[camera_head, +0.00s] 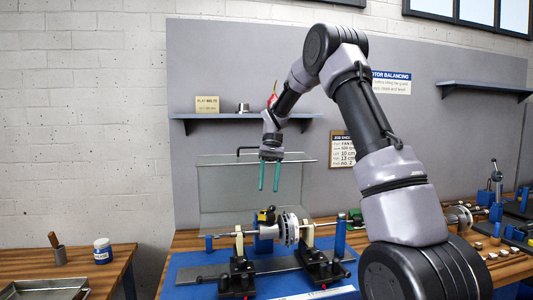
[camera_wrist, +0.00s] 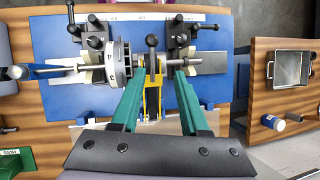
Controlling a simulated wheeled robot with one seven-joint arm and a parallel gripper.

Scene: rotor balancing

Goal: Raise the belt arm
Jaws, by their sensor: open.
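The rotor (camera_head: 289,229) sits on a shaft across two black stands on a blue base plate; it also shows in the wrist view (camera_wrist: 118,63). Beside it is a yellow and black part (camera_head: 266,215), which looks like the belt arm. In the wrist view this yellow arm (camera_wrist: 152,100) lies between my fingers, with a black knob at its far end. My gripper (camera_head: 269,189) is open with teal fingers pointing down, above the yellow part. In the wrist view my gripper (camera_wrist: 157,80) has nothing held between its fingers. Whether a finger touches the arm cannot be told.
A clear guard panel (camera_head: 225,190) stands behind the rotor. Blue posts (camera_head: 340,235) stand near the shaft ends.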

